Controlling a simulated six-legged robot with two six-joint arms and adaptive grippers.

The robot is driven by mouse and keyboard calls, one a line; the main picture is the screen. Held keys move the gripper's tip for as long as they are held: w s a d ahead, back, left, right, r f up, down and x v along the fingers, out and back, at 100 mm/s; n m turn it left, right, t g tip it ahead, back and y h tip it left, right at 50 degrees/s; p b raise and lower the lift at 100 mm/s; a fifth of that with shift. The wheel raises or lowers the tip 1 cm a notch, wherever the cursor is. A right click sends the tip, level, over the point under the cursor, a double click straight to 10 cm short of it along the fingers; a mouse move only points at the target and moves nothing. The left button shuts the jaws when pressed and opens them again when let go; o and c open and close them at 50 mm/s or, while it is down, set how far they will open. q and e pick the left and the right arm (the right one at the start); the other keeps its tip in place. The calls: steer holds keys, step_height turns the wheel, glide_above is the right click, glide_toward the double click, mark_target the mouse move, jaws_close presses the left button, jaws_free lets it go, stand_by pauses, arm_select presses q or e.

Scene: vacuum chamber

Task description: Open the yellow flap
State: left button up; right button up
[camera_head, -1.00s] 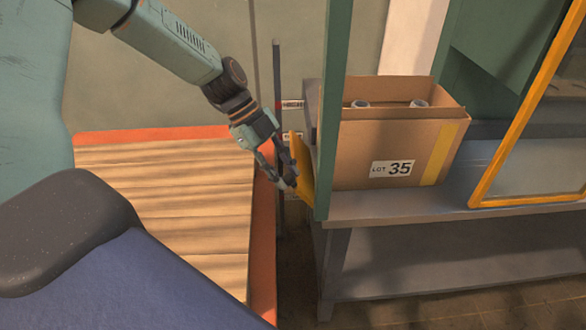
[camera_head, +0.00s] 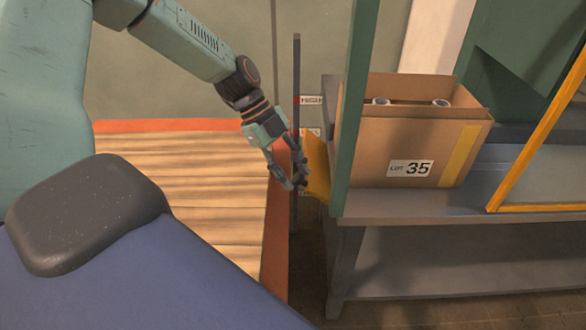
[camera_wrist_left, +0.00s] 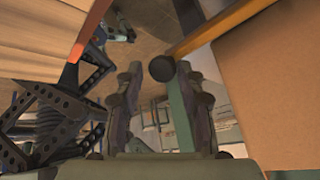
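The yellow flap (camera_head: 318,166) stands beside the green post (camera_head: 352,110), left of it, in the head view. It is seen at a steep angle and is partly hidden by my gripper. My left gripper (camera_head: 293,180) is at the flap's left side, fingers pointing down; I cannot tell whether they touch it. In the left wrist view the fingers of the left gripper (camera_wrist_left: 160,105) are apart, with a gap between them. A dark round knob (camera_wrist_left: 162,68) at the end of a yellow strip (camera_wrist_left: 222,22) appears near the right fingertip. My right gripper is not in view.
A cardboard box (camera_head: 370,150) labelled LOT 35 stands on a grey bench (camera_head: 440,206) right of the post. A yellow-framed panel (camera_head: 541,130) is farther right. A slatted wooden platform (camera_head: 190,180) with orange edges lies left, and a thin dark pole (camera_head: 296,80) rises behind the gripper.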

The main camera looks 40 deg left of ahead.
arm_select(q)
steer(key=shift+o, duration=0.9)
steer(key=shift+w, duration=0.1)
steer(key=shift+w, duration=0.1)
steer(key=v, duration=1.2)
